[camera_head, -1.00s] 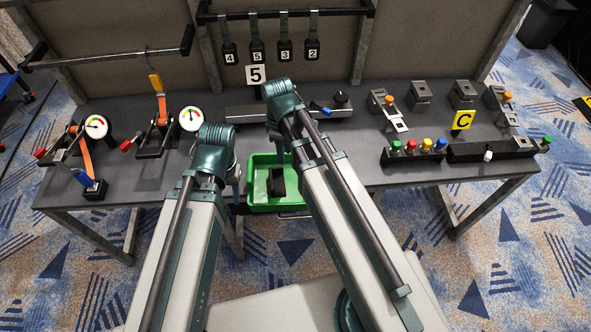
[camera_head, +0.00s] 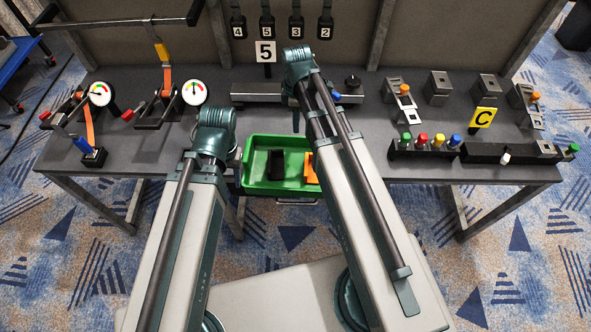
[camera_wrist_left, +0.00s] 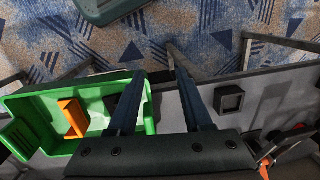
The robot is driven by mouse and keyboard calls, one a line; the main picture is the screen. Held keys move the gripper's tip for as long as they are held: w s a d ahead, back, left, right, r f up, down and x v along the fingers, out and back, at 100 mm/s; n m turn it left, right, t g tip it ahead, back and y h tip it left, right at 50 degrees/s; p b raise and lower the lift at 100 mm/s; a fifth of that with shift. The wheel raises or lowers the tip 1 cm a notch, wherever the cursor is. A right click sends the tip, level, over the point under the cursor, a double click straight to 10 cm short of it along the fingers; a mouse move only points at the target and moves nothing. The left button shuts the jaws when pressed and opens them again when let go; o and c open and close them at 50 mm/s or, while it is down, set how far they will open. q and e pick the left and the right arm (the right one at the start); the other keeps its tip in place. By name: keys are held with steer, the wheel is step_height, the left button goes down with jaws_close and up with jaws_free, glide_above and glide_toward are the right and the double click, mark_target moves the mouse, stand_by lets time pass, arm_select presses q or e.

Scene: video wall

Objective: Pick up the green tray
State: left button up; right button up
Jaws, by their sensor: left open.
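The green tray (camera_head: 283,189) sits at the front edge of the grey table, between my two arms in the head view. It holds a black block (camera_head: 275,165) and an orange piece (camera_head: 311,168). The tray (camera_wrist_left: 62,92) fills the left of the left wrist view, with the orange piece (camera_wrist_left: 73,119) inside. My left gripper (camera_wrist_left: 160,74) is open, with one finger over the tray's inside and the other outside, the near green wall between them. I cannot tell if they touch.
The grey table (camera_head: 350,125) carries clamps and gauges at left, and a row of coloured knobs (camera_head: 430,142) and metal brackets at right. A blue-handled item (camera_head: 90,152) stands at the front left. Numbered black tags hang at the back. Patterned carpet lies below.

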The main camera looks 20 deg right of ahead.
steer(key=b, duration=0.4)
glide_above(297, 147)
steer(key=shift+a+f, duration=0.1)
steer(key=shift+f, duration=2.25)
steer(key=shift+f, duration=0.1)
steer(key=f+b, duration=0.5)
steer(key=shift+w+d+f, duration=0.1)
steer(key=shift+d, duration=0.1)
jaws_close()
